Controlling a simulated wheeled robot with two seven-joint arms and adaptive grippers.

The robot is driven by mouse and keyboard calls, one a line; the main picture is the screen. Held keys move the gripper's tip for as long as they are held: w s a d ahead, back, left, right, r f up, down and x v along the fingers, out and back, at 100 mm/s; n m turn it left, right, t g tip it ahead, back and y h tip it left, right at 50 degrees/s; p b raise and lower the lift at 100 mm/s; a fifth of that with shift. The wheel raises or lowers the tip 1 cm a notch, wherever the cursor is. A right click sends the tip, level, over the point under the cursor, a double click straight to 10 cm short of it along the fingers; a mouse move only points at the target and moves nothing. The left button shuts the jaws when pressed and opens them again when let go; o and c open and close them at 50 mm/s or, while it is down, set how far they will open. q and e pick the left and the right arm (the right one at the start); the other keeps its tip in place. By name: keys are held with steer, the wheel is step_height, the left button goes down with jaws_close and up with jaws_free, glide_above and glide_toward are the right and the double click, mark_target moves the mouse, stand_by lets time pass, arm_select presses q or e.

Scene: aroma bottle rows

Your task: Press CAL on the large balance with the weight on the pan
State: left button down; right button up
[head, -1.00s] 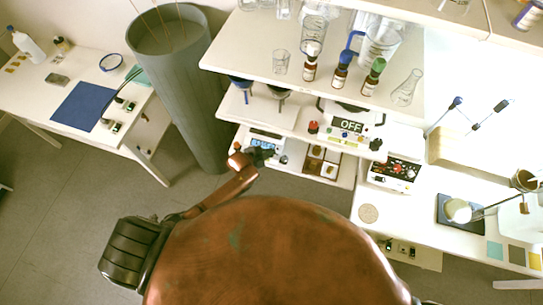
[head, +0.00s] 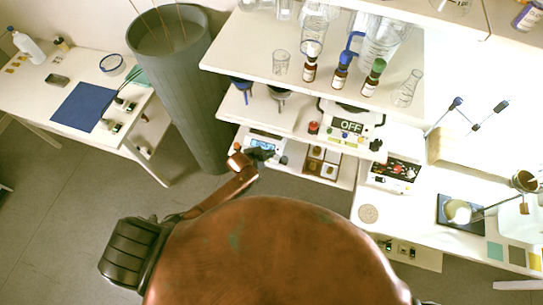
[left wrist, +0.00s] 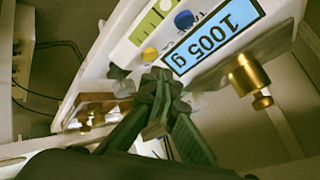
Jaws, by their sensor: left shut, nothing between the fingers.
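A white balance (head: 268,136) with a lit blue display stands on the low shelf in the head view. In the left wrist view the balance's display (left wrist: 212,35) reads 1005 g, upside down. Beside it are a blue button (left wrist: 184,20), a yellow button (left wrist: 149,54) and a green panel (left wrist: 150,22); I cannot read any CAL label. My left gripper (head: 262,154) is shut and empty, at the balance's front. In the wrist view its fingertips (left wrist: 160,80) are close to the yellow button; contact is unclear. My right gripper is out of view.
A second balance (head: 348,125) showing OFF stands on the shelf above, to the right. Bottles and glassware fill the top shelf (head: 265,62). A tall grey bin (head: 185,90) stands left of the shelves.

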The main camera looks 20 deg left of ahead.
arm_select(q)
steer(key=shift+f, duration=0.1)
steer(key=shift+f, duration=0.35)
stand_by(0.5)
steer(key=shift+f+b, duration=0.4)
stand_by(0.5)
steer(key=shift+r+p, duration=0.45)
steer(key=shift+p, duration=0.05)
steer(key=shift+r+p, duration=0.35)
